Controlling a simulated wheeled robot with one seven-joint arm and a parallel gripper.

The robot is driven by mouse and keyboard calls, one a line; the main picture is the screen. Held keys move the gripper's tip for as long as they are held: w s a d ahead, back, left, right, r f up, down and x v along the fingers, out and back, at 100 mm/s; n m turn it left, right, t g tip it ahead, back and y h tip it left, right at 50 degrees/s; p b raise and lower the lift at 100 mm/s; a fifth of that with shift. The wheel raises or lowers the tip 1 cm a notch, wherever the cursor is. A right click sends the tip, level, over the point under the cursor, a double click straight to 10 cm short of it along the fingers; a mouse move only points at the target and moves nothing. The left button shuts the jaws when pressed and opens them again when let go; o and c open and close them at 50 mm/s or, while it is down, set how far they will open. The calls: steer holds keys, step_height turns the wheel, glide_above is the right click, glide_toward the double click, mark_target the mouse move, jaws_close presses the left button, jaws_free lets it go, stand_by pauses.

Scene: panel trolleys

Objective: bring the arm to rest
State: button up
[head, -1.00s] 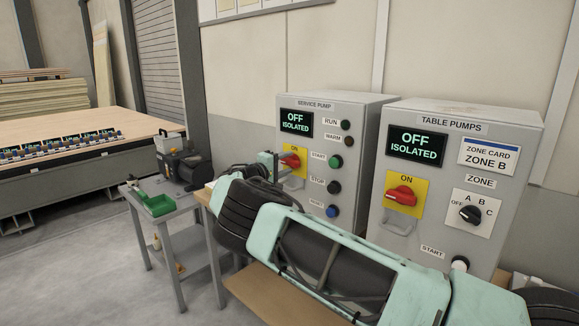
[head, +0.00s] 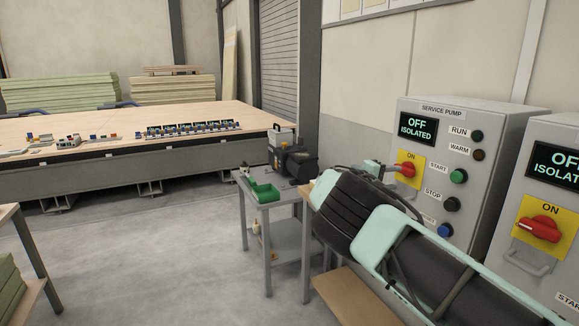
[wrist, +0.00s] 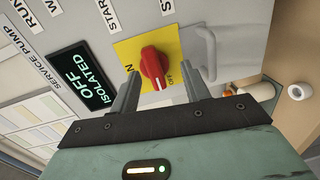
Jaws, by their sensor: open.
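My gripper (wrist: 162,95) is open in the wrist view, its two fingers on either side of the red rotary switch (wrist: 153,65) on its yellow plate. I cannot tell if the fingers touch the switch. The switch belongs to the service pump panel (head: 462,130), whose display (head: 416,127) reads OFF ISOLATED. In the head view my arm (head: 400,235) reaches across in front of this panel and hides part of its lower face. The fingertips are too small to make out there; the red switch (head: 408,170) shows beside the end of my arm.
The table pumps panel (head: 557,220) stands close on the right, also reading OFF. A long table (head: 100,185) is at the back. Open floor (head: 150,250) lies between.

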steer(key=s+a+f+m+g+y, duration=0.1)
steer(key=s+a+f+g+y, duration=0.1)
steer(key=s+f+y, duration=0.45)
steer(key=s+a+f+g+y, duration=0.1)
steer(key=s+a+g+y, duration=0.15)
steer(key=s, duration=0.65)
steer(key=s+a+r+n+y, duration=0.1)
steer(key=s+a+r+y, duration=0.2)
steer(key=s+a, duration=0.7)
steer(key=s+a+r+n+y, duration=0.2)
steer(key=s+a+y, duration=0.2)
steer(key=s+a, duration=0.5)
steer(key=s+r+n, duration=0.1)
steer(key=s+n, duration=0.1)
steer(key=s, duration=1.7)
steer(key=shift+s+a+r+n+g+y, duration=0.15)
steer(key=shift+s+r+n+g+y, duration=0.15)
steer(key=shift+n+g+y, duration=0.1)
steer(key=shift+w, duration=0.1)
